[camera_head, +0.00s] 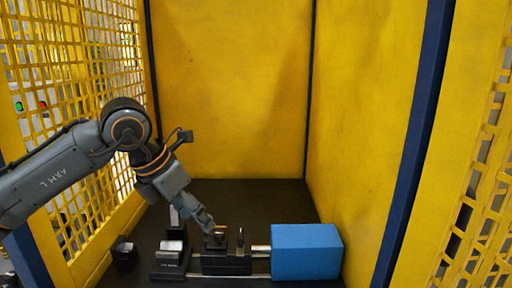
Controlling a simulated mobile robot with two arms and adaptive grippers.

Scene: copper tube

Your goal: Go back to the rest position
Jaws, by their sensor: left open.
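My left arm reaches in from the left, and its gripper (214,236) points down over a dark fixture (226,264) on the black table. The gripper is open, with its fingertips close to the small parts on top of the fixture. A small copper-coloured piece (219,230) shows near the fingertips; I cannot tell whether the fingers touch it. My right gripper is not in view.
A blue box (306,251) stands right of the fixture, joined to it by a metal rod. A dark block with a silver top (171,247) and a small black block (124,254) stand left. Yellow walls (232,90) enclose the table; the area behind the fixture is clear.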

